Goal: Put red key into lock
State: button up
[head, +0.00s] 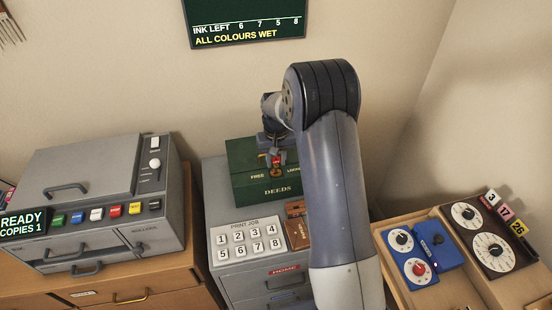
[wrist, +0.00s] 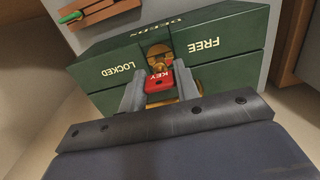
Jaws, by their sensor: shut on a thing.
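The red key (wrist: 157,83) is marked KEY and sits between the two fingers of my gripper (wrist: 160,95) in the wrist view. The gripper is shut on it. The brass lock (wrist: 158,54) is on the green deeds box (wrist: 110,72), between the words LOCKED and FREE. The key is right at the lock in the wrist view; I cannot tell whether its tip is inside. In the head view the gripper (head: 276,160) is at the front of the green box (head: 245,185), with the red key (head: 277,161) showing small. My arm hides the box's right side.
The box stands on a grey cabinet with a numbered print-job keypad (head: 248,240). A brown wooden piece (head: 297,232) lies beside the keypad. A grey copier (head: 95,200) stands left. A blue dial box (head: 437,249) and a dark dial panel (head: 490,235) are at right.

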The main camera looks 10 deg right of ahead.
jog(key=shift+f, duration=0.5)
jog(key=shift+f+b, duration=0.85)
jog(key=shift+f, duration=0.05)
dwell(0.7)
